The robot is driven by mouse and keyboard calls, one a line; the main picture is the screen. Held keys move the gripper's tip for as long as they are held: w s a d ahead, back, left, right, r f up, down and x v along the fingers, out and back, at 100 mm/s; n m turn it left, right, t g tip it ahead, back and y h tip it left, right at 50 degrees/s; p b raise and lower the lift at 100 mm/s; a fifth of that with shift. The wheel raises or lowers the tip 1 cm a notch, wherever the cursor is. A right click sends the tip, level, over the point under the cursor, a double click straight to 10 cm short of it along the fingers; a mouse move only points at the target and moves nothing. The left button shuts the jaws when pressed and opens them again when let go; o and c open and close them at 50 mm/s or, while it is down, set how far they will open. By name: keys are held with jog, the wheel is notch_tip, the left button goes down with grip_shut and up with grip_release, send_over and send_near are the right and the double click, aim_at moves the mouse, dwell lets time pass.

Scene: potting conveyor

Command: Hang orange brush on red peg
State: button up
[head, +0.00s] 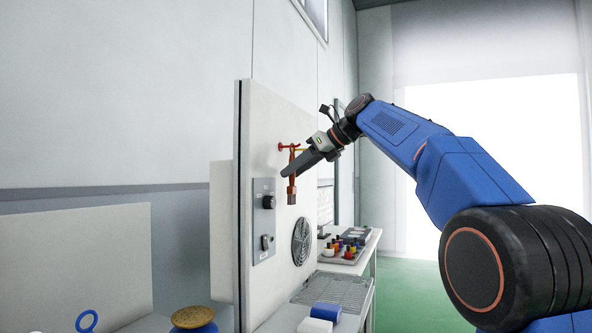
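The orange brush (291,185) hangs upright in front of the pale panel, bristle end down. I cannot tell whether the peg passes through the brush's hole. My gripper (286,172) reaches in from the upper right, fingers tilted down to the left. Its near finger crosses in front of the brush's handle and hides part of it. The far finger is hidden, so the gap between the fingers does not show.
The panel (259,130) carries a control box (263,245) with a knob and a round vent (301,241). Below are a wire rack (335,290), a blue block (326,312), a white block (314,326) and a tray of coloured items (343,257).

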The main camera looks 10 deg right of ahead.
jog(key=v, duration=1.7)
jog(key=s+f+n+g+h, duration=0.1)
jog(key=s+f+n, duration=0.8)
jog(key=f, duration=1.1)
jog(key=s+f+n+g+h, duration=0.1)
jog(key=s+f+n+h, duration=0.3)
jog(key=s+f+n, duration=0.5)
jog(key=s+a+f+n+g+h, duration=0.1)
jog(key=s+f+n+h, duration=0.2)
jog(key=s+f+n, duration=0.6)
jog(key=s+f, duration=0.4)
jog(key=f, duration=0.7)
jog(key=s+f, duration=0.4)
jog(key=f, duration=0.7)
jog(key=shift+f, duration=0.4)
jog(key=shift+c, duration=0.9)
